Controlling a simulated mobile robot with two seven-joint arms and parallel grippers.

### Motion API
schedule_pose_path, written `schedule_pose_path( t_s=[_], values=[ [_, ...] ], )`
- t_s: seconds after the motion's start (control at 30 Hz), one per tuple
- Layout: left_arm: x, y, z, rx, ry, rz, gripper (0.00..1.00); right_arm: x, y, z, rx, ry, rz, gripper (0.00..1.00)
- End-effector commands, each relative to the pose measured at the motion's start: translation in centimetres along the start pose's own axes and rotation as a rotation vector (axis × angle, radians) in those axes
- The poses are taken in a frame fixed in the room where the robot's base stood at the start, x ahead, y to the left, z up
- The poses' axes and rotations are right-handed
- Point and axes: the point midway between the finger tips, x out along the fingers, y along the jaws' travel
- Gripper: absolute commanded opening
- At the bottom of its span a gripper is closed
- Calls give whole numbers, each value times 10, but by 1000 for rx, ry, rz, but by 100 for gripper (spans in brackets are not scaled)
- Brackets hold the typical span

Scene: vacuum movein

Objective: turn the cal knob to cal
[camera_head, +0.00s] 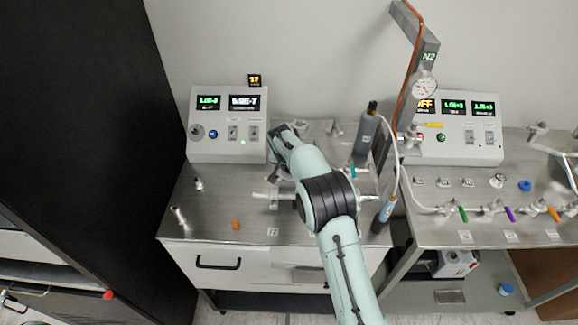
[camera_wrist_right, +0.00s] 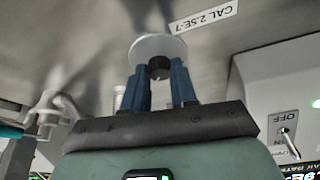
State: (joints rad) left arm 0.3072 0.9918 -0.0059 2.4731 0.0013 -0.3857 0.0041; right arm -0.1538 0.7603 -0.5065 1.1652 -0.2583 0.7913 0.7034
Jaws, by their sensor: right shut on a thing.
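In the right wrist view, a dark round knob (camera_wrist_right: 159,70) with a pale disc (camera_wrist_right: 158,46) behind it sits between the two blue fingers of my right gripper (camera_wrist_right: 160,78). The gripper is shut on this knob. A white label reading "CAL 2.5E-7" (camera_wrist_right: 204,17) is on the metal surface beside it, upside down in this view. The knob's pointer cannot be made out. In the head view my right arm reaches over the left bench and hides the knob and fingertips. My left gripper is not in view.
A control box (camera_head: 228,145) with lit displays stands at the back of the left bench (camera_head: 207,220). Grey cylinders (camera_head: 366,133) and piping stand right of my arm. A second control box (camera_head: 462,149) and coloured valve handles are on the right bench.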

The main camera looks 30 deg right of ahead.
Motion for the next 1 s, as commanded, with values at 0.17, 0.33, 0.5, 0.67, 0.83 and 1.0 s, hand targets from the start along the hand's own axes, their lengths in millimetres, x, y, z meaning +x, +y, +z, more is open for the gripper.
schedule_pose_path(
  t_s=[0.17,0.33,0.5,0.67,0.83,1.0],
  values=[
    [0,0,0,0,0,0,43,0,0,0,1,1,-1,53],
    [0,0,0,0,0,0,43,0,0,0,0,0,-1,53],
    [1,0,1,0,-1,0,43,-4,0,0,-1,1,-2,53],
    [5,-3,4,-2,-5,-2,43,-26,0,0,0,2,-4,53],
    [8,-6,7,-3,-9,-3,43,-66,-1,0,0,3,-5,53],
    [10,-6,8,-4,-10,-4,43,-102,0,0,0,3,-4,53]
  ],
)
